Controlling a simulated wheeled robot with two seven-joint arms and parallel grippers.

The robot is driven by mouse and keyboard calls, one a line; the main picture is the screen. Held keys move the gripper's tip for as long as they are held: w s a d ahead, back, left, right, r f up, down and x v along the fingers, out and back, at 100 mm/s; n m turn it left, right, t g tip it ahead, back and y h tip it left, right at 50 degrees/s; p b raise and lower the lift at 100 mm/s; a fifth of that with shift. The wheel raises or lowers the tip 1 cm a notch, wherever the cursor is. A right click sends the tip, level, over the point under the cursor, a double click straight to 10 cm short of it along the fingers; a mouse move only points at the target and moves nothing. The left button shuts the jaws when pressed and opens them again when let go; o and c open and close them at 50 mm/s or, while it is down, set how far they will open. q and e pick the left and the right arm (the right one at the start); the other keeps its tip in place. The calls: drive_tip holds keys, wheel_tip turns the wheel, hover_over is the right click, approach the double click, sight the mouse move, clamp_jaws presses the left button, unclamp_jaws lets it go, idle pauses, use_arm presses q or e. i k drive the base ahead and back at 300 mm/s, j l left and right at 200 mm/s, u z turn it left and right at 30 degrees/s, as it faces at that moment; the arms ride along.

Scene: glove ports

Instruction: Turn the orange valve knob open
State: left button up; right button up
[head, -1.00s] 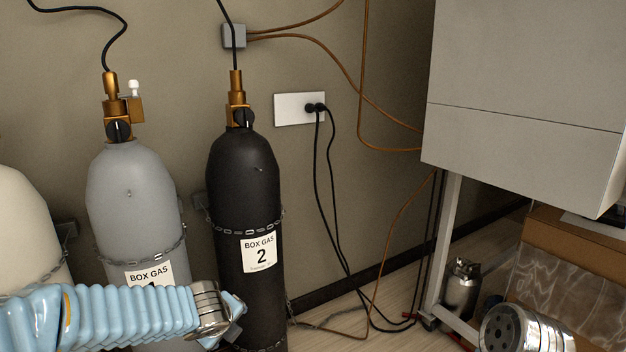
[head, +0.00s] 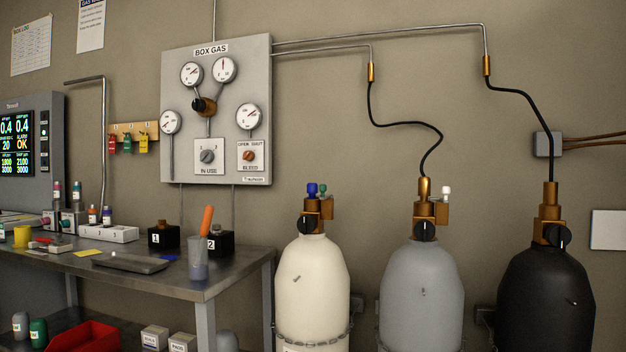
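A small orange knob (head: 249,156) sits on a white plate at the lower right of the grey BOX GAS panel (head: 176,80) on the wall. A black knob with a brass body (head: 204,106) sits between the gauges. Neither of my grippers shows in the head view.
A metal bench (head: 200,289) stands below the panel, carrying two black boxes, a tray and a beaker (head: 198,271) with an orange-handled tool. Cream (head: 312,285), grey (head: 422,290) and black (head: 545,300) gas cylinders stand to the right. A red bin (head: 85,337) is under the bench.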

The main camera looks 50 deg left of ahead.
sight(248, 155)
drive_tip(key=u, duration=2)
drive_tip(key=z, duration=0.3)
drive_tip(key=j+z, duration=0.9)
drive_tip(key=z, duration=0.15)
drive_tip(key=k, duration=0.05)
